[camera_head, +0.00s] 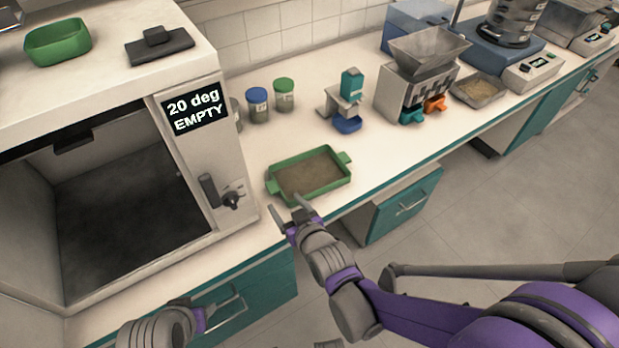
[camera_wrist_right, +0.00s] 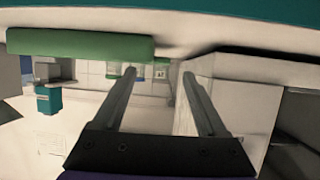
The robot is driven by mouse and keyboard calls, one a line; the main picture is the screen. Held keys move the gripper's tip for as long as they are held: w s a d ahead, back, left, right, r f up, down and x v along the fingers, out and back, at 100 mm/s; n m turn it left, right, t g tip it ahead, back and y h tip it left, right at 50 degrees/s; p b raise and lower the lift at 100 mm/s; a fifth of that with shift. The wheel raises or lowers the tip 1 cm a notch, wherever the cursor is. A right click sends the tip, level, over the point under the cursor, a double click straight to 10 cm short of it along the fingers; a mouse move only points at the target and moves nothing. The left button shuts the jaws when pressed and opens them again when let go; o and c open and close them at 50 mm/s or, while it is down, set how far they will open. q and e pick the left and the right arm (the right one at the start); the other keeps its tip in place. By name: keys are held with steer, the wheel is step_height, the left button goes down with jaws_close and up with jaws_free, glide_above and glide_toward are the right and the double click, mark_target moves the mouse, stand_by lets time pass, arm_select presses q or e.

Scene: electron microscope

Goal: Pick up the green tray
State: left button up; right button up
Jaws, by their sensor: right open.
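The green tray (camera_head: 270,187) lies flat on the white counter near its front edge, with a handle at each end and brownish grains inside. My right gripper (camera_head: 288,210) is open and empty, just in front of the tray's near-left side, apart from it. In the right wrist view the picture is upside down; the tray's green side (camera_wrist_right: 80,45) shows at upper left, and the two fingers of the right gripper (camera_wrist_right: 158,73) are spread with nothing between them. My left gripper (camera_head: 205,320) is low at the bottom left, its fingers unclear.
A grey oven (camera_head: 185,150) labelled "20 deg EMPTY" stands open left of the tray. Another green container (camera_head: 58,42) sits on its top. Jars (camera_head: 258,105), a teal-and-blue device (camera_head: 350,100) and a hopper machine (camera_head: 425,70) stand behind. Counter right of the tray is clear.

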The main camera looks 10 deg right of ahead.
mark_target(276, 193)
steer(key=x, duration=0.8)
steer(key=shift+w+a+f+b, duration=0.1)
steer(key=shift+b, duration=0.3)
jaws_close()
